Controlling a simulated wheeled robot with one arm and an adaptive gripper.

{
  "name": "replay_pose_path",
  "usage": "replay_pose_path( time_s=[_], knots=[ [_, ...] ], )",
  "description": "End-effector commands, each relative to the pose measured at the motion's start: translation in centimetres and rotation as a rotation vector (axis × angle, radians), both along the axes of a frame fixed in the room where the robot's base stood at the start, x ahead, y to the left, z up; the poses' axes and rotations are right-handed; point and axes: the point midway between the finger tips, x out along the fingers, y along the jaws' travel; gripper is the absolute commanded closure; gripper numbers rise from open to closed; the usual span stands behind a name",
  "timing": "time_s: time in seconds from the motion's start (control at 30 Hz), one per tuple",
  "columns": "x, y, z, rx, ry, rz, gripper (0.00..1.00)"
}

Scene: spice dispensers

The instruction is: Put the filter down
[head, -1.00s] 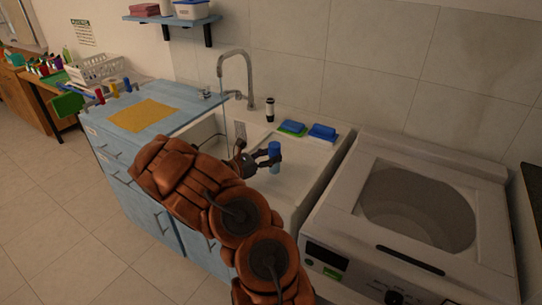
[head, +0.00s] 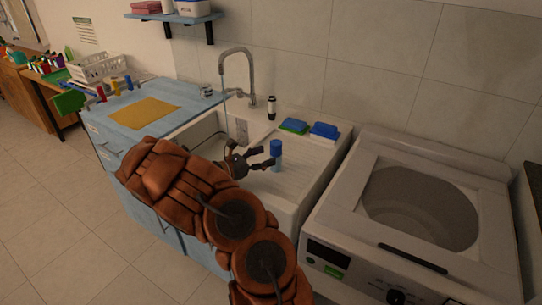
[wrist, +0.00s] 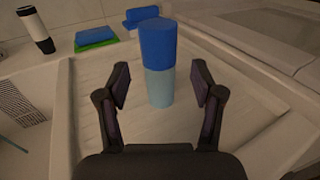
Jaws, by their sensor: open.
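The filter, a cylinder with a blue top and a pale blue lower part (head: 275,151), stands upright on the sink's ribbed drainboard (head: 296,163). In the wrist view the filter (wrist: 158,62) is straight ahead, in line with the gap between my fingers. My gripper (head: 266,156) is open and empty, just left of the filter in the head view. In the wrist view the two fingers of my gripper (wrist: 160,82) are spread wide, with a clear gap on each side of the filter.
Behind the filter are blue and green sponges (head: 294,126), a blue one (head: 325,131) and a black-and-white bottle (head: 271,107). The tap (head: 250,78) runs over the basin at left. A top-loading washer (head: 420,205) stands right of the sink. A yellow cloth (head: 143,113) lies on the left counter.

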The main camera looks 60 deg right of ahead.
Motion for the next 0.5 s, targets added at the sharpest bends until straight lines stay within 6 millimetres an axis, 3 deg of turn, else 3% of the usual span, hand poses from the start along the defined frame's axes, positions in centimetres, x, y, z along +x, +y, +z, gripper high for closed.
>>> replay_pose_path(
  time_s=[0.3, 0.5],
  knots=[
    [2.5, 5.0, -0.1, 0.001, -0.003, 0.007, 0.33],
    [3.4, 7.1, 0.0, 0.0, -0.001, 0.005, 0.33]
  ],
)
